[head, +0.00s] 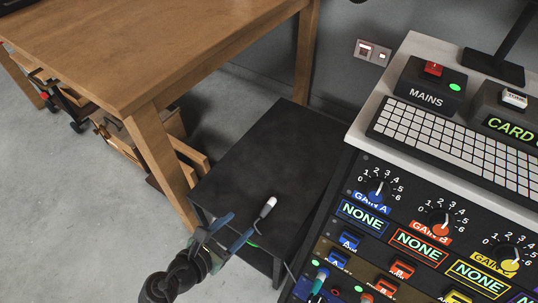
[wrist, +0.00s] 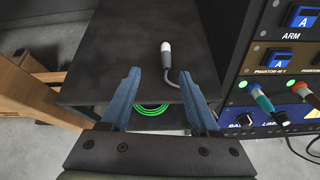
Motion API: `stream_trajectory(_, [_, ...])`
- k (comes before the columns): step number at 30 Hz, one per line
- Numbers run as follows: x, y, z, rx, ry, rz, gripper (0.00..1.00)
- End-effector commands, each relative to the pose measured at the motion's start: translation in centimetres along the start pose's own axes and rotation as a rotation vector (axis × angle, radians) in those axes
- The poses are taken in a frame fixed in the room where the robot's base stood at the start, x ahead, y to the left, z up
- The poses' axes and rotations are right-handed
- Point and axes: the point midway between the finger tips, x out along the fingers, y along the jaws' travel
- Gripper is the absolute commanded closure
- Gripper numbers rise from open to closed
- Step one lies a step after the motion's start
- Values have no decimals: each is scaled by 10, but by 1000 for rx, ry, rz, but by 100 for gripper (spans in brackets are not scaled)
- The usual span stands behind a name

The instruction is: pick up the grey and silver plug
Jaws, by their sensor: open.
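The grey and silver plug (head: 266,207) lies on the black side table (head: 262,140), near its front edge, with a dark cable running from it over the edge. In the wrist view the plug (wrist: 166,52) lies beyond the fingertips, roughly between their lines, with its pale end pointing away and its grey cable trailing toward the right finger. My gripper (head: 230,228) is open and empty, in front of the table's near edge and apart from the plug. In the wrist view its two blue fingers (wrist: 160,78) are spread wide.
A control panel (head: 400,215) with knobs, labels and plugged-in cables stands close on the right. A wooden table (head: 140,50) stands at the back left, with its leg beside the side table. A green coiled cable (wrist: 152,109) lies below the side table's top. Most of the tabletop is clear.

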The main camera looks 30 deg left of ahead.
Motion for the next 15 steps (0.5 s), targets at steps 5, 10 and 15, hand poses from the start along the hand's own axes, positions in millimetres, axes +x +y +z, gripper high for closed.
stream_trajectory(5, [-4, -6, -15, -142, 2, -9, 38])
stream_trajectory(10, [29, -7, -18, -139, 0, -12, 38])
stream_trajectory(15, [57, -7, -17, -136, 2, -9, 38])
